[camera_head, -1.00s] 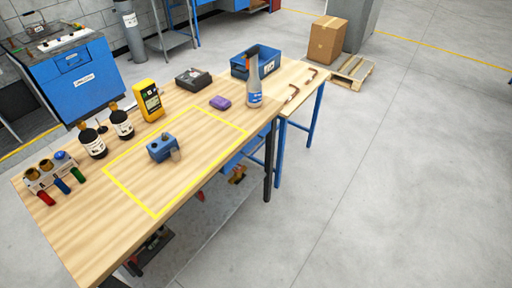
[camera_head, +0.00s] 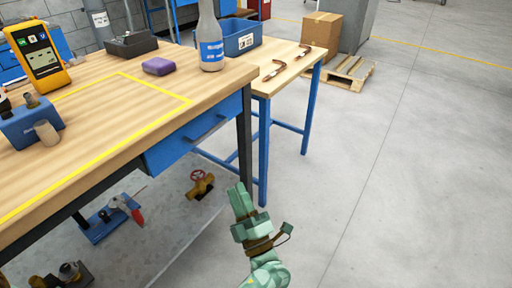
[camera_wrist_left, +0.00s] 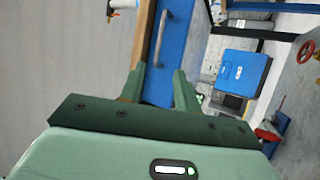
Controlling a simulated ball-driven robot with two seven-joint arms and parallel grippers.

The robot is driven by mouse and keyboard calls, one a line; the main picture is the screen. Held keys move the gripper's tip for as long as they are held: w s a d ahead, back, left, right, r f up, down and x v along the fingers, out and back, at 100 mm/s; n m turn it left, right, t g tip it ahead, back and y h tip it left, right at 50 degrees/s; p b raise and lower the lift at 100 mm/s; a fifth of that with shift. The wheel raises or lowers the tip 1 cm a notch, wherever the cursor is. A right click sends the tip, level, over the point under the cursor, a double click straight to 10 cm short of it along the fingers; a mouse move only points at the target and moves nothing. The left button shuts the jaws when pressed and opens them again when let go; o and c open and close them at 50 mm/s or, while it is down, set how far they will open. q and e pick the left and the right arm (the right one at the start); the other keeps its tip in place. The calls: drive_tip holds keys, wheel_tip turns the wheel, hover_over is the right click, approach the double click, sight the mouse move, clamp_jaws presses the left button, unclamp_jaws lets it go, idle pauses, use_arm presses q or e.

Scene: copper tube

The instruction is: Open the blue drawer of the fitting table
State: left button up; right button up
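The blue drawer (camera_head: 188,137) sits under the right end of the wooden fitting table (camera_head: 118,95). Its front looks flush below the tabletop, and a bar handle (camera_head: 206,126) runs across it. My left gripper (camera_head: 241,197) is below and to the right of the drawer, apart from it. In the left wrist view the two fingers (camera_wrist_left: 160,88) are spread with nothing held between them. Beyond them are the blue drawer front (camera_wrist_left: 181,55) and its handle (camera_wrist_left: 161,38). My right gripper is in neither view.
The table's dark leg (camera_head: 244,145) stands just right of the drawer. A lower shelf (camera_head: 165,215) carries a valve with a red wheel (camera_head: 201,183). A side table (camera_head: 283,72) with copper tubes adjoins behind.

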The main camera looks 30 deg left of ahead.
use_arm(q)
drive_tip(key=b+x, duration=0.1)
drive_tip(key=x, duration=1.5)
drive_tip(key=shift+a+r+n+g+y, duration=0.2)
drive_tip(key=shift+a+n+g+y, duration=0.1)
drive_tip(key=shift+n+g, duration=0.1)
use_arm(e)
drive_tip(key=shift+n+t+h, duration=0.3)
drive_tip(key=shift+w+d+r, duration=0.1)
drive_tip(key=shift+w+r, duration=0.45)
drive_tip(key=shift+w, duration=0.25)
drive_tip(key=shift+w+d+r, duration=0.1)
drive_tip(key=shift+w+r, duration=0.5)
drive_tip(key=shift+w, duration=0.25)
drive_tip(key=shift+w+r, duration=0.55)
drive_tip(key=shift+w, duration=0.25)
use_arm(q)
drive_tip(key=shift+s, duration=0.1)
drive_tip(key=shift+d, duration=0.1)
clamp_jaws()
